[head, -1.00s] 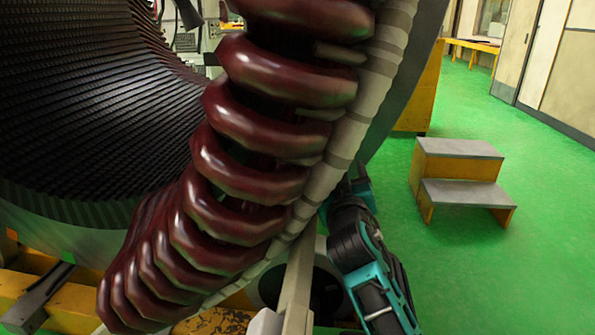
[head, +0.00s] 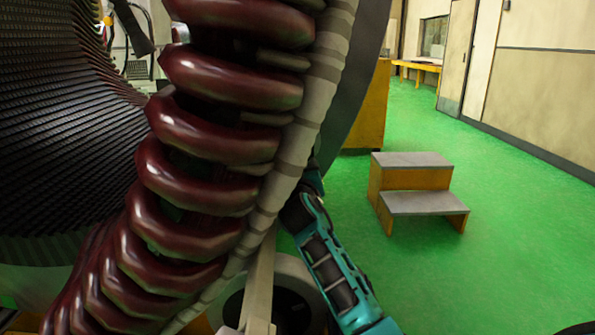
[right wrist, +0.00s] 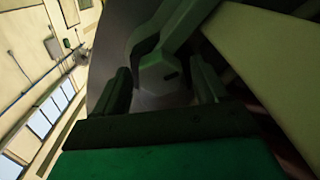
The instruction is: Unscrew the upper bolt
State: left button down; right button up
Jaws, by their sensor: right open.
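In the right wrist view, a bolt with a hexagonal head (right wrist: 160,74) sits in shadow against a grey disc-like surface. My right gripper (right wrist: 162,86) is open, with one finger on each side of the bolt head. I cannot tell whether either finger touches it. In the head view, my right arm reaches up behind the edge of the stator (head: 325,75), which hides the gripper and the bolt. My left gripper is not in view.
Thick dark red coils (head: 205,130) line the stator's edge, close to my right arm. A pale bar (head: 260,280) stands below them. A small two-step stool (head: 415,185) is on the green floor (head: 520,240) to the right. The floor around the stool is clear.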

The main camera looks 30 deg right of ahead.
jog(key=shift+x, duration=0.8)
jog(key=c, duration=1.1)
